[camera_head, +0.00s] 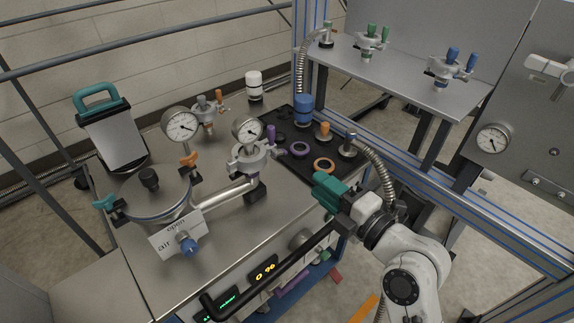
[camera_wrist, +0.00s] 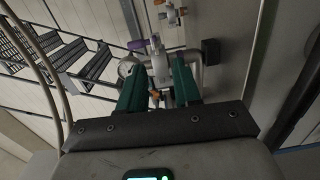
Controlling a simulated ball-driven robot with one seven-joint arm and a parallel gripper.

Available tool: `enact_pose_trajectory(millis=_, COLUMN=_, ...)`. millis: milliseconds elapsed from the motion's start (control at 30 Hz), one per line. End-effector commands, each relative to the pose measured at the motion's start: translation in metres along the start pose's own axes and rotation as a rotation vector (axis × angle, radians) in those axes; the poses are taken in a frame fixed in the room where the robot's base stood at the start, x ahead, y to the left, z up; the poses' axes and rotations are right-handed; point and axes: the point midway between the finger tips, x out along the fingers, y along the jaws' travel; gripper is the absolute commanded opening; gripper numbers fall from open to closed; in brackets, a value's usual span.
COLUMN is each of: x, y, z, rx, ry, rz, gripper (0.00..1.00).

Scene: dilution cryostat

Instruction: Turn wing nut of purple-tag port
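The purple-tag port is a grey clamped fitting (camera_head: 250,160) on the steel bench top, with a purple piece (camera_head: 270,136) at its right side and a round dial gauge (camera_head: 248,129) above it. The wing nut is too small to make out apart from the purple piece. My gripper (camera_head: 318,186), with teal fingers, is in front and to the right of the port, apart from it. In the wrist view its fingers (camera_wrist: 159,88) are spread with nothing held between them. The purple piece (camera_wrist: 137,45) shows beyond the left fingertip there.
A black mat (camera_head: 300,174) behind the port bears a purple ring, an orange ring and a blue cylinder. A second gauge (camera_head: 181,126) and a lidded vessel (camera_head: 155,193) stand to the left. A black rail (camera_head: 270,267) runs along the bench front. A raised shelf (camera_head: 400,72) stands behind.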

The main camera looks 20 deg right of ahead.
Motion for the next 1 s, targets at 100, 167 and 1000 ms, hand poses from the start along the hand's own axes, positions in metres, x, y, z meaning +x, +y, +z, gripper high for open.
enact_pose_trajectory(millis=100, x=0.002, y=0.005, z=-0.004, rx=-0.017, ry=0.028, rz=0.028, gripper=0.33)
enact_pose_trajectory(millis=167, x=0.004, y=0.007, z=-0.005, rx=-0.02, ry=0.034, rz=0.033, gripper=0.33)
enact_pose_trajectory(millis=1000, x=0.109, y=0.01, z=-0.009, rx=-0.02, ry=0.035, rz=0.031, gripper=0.33)
